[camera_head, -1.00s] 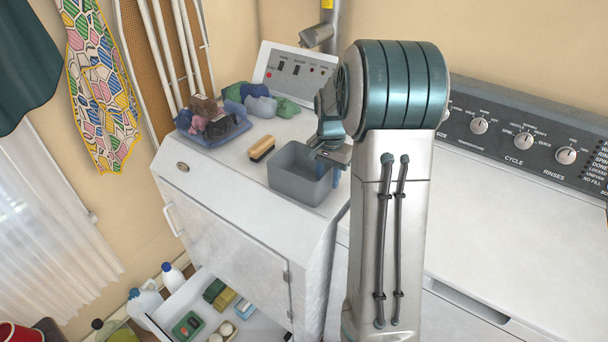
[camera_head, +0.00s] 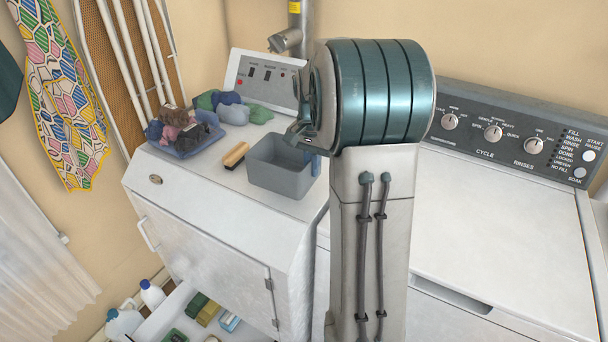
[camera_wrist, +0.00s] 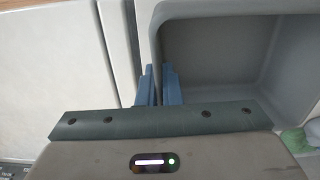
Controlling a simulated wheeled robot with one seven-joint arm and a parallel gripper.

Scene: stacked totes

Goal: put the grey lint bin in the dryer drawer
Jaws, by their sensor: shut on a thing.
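The grey lint bin (camera_head: 284,180) is an open-topped box, upright over the right part of the white dryer's top (camera_head: 215,190). It appears slightly raised, though the gap beneath it is hard to judge. My gripper (camera_head: 311,163) is at its right side, mostly hidden behind my arm. In the wrist view, the blue fingers of my gripper (camera_wrist: 158,86) are closed on the bin's wall, one finger inside and one outside. The bin's interior (camera_wrist: 220,60) looks empty.
A scrub brush (camera_head: 236,155) lies left of the bin. The drawer holds sponges (camera_head: 208,313) and boxes. Bottles (camera_head: 124,323) stand beside it. A washer (camera_head: 500,225) is at right.

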